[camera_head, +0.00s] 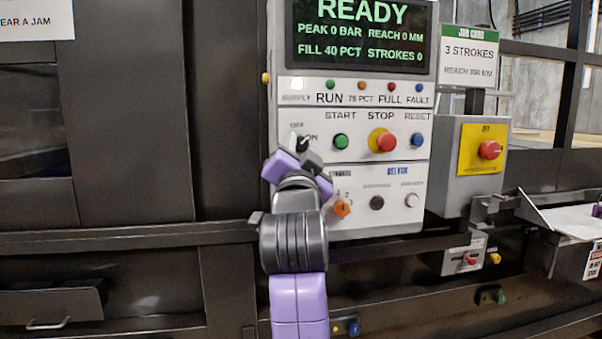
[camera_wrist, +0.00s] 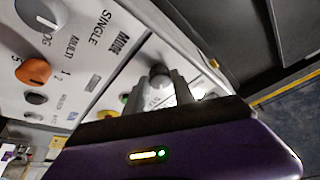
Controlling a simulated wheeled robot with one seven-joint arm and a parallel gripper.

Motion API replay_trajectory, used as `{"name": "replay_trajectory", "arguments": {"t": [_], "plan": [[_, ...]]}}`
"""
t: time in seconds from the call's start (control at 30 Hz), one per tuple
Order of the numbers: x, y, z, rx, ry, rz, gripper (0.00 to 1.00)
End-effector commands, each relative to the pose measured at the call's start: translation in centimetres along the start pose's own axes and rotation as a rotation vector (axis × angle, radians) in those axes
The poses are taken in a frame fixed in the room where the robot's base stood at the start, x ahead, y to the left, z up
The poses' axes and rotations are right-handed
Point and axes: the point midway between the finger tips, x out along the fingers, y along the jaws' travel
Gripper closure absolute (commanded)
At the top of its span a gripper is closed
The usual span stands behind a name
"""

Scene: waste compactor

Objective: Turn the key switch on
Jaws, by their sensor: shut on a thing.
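The key switch (camera_head: 302,142) is at the left of the control panel (camera_head: 352,124), with OFF marked above it and ON to its right. My gripper (camera_head: 298,153) reaches up from below and covers much of the switch. In the wrist view, my gripper (camera_wrist: 160,92) has its two grey fingers on either side of the dark rounded key head (camera_wrist: 160,77), and they are shut on it. The key's exact angle cannot be told, as the fingers hide its lower part.
A lit READY display (camera_head: 361,37) is above. The green START button (camera_head: 341,141), red STOP button (camera_head: 386,141) and blue RESET button (camera_head: 417,140) are to the right. The orange strokes knob (camera_head: 342,208) is below; a grey box with a red switch (camera_head: 490,150) projects at right.

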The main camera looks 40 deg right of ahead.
Motion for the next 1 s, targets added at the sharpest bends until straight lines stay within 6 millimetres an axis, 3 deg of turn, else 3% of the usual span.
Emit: {"name": "replay_trajectory", "arguments": {"t": [0.4, 1.0], "plan": [[-0.05, -0.07, 0.18, 0.220, 0.005, 0.094, 1.00], [0.05, -0.15, 0.06, 0.265, 0.006, 0.115, 1.00]]}}
